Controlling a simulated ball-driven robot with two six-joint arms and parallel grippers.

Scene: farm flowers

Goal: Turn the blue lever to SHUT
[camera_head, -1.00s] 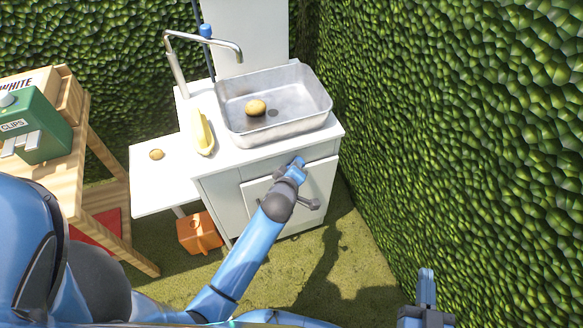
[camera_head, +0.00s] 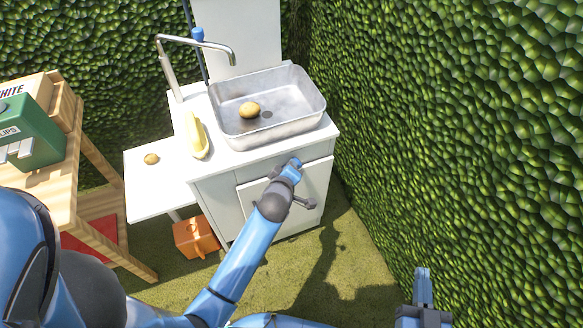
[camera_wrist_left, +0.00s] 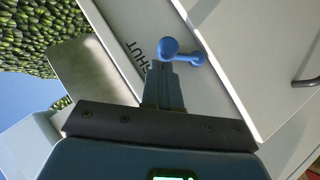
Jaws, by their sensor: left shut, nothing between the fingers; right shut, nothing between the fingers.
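The blue lever (camera_wrist_left: 168,46) shows in the left wrist view on a white panel, its round hub by the fingertips and its arm reaching right to a small knob. Dark letters reading "HUT" (camera_wrist_left: 136,58), with the rest covered, are printed beside it. My left gripper (camera_wrist_left: 164,64) is shut and empty, its tips right at the hub; I cannot tell if they touch. In the head view, my left gripper (camera_head: 292,166) is at the upper front of the white sink cabinet (camera_head: 225,205), and the lever cannot be told apart from it. My right gripper (camera_head: 423,275) is shut and empty at the lower right.
A metal sink (camera_head: 290,120) holding a potato (camera_head: 249,110) sits on the cabinet below a faucet (camera_head: 200,44). A wooden stand (camera_head: 65,190) is at left, an orange box (camera_head: 194,237) on the grass. A hedge (camera_head: 450,130) closes the right side.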

